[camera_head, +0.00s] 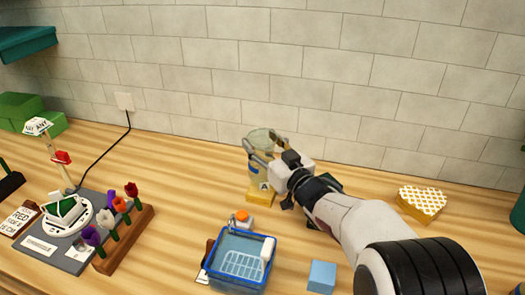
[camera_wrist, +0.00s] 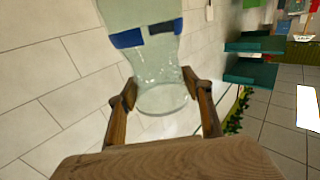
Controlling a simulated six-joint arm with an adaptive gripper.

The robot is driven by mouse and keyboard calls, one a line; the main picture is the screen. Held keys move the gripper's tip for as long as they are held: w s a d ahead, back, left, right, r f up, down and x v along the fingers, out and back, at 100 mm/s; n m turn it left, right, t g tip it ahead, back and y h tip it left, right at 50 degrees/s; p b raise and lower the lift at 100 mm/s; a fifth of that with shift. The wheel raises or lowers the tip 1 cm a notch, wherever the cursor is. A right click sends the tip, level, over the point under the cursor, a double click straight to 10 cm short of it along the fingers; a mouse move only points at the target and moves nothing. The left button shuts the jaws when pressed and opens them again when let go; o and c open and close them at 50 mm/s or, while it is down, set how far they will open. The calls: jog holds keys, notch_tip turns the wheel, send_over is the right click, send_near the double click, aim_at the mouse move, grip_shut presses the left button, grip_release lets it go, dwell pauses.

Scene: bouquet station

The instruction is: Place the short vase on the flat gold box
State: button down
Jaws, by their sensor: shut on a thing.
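The short vase is clear, greenish glass with a blue band; it shows in the head view (camera_head: 263,167) and large in the wrist view (camera_wrist: 150,65). My gripper (camera_head: 268,148) is shut on it, with one finger on each side, also seen in the wrist view (camera_wrist: 162,95). The flat gold box (camera_head: 260,194) lies on the table directly below the vase in the head view. The vase's lower end overlaps the box's back part in the picture. I cannot tell whether they touch.
A blue basket (camera_head: 240,262) stands in front of the gold box, and a light blue cube (camera_head: 322,276) right of it. A heart-shaped gold patterned box (camera_head: 422,202) lies at right. A wooden rack (camera_head: 125,240) of flowers stands at left. The tiled wall is close behind.

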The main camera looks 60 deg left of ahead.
jog(key=shift+f, duration=1.35)
jog(key=c, duration=1)
grip_release()
jog(key=shift+f, duration=0.15)
jog(key=shift+o, duration=0.2)
jog(key=shift+d, duration=0.15)
jog(key=shift+d+r, duration=0.15)
jog(key=shift+r, duration=0.05)
jog(key=d, duration=1.1)
jog(key=shift+d, duration=0.2)
